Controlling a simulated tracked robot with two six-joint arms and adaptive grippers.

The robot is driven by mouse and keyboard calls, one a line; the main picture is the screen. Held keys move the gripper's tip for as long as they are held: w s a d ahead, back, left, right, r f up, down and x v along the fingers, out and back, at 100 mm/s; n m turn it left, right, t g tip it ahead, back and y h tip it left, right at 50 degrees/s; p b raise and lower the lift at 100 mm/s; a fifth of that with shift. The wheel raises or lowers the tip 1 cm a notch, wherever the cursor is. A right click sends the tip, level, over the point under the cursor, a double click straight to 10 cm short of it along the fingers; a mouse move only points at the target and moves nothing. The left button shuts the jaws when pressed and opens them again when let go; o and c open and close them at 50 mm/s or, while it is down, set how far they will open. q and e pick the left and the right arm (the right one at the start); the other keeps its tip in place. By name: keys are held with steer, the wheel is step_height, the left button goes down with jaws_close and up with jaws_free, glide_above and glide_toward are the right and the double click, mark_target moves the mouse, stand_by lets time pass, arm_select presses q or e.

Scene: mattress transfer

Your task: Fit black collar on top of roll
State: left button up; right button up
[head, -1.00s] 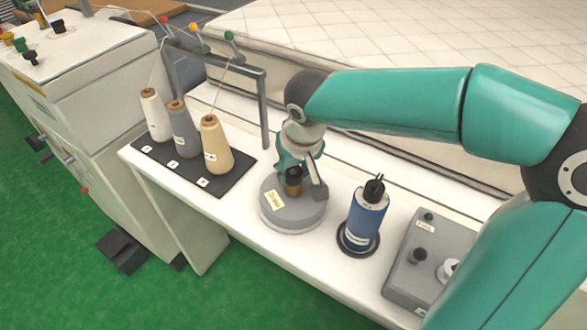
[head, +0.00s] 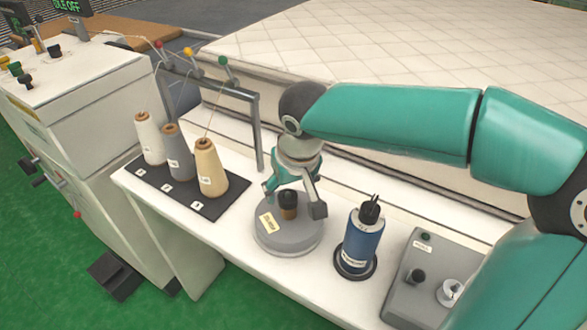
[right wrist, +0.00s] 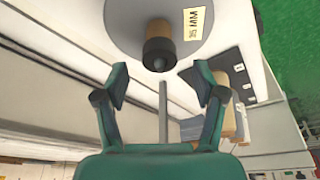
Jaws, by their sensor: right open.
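A short brown cylinder with a dark upper part, which looks like the black collar (head: 288,197), stands upright on a round grey base (head: 272,241) with a yellow label. In the right wrist view the dark end (right wrist: 157,54) is just beyond my fingertips. My right gripper (head: 293,199) is open, its fingers spread around the dark part; I cannot tell whether they touch it. The blue roll (head: 361,242) stands upright to the right, on a black round foot. Black prongs (head: 371,208) stick up from its pale top. My left gripper is out of view.
Three thread cones (head: 210,168) stand on a dark mat to the left, below a grey metal frame (head: 257,130). A grey control box (head: 415,275) with knobs sits right of the roll. A large quilted mattress (head: 400,50) lies behind the narrow white table.

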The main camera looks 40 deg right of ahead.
steer(key=v, duration=0.9)
steer(key=shift+s, duration=0.1)
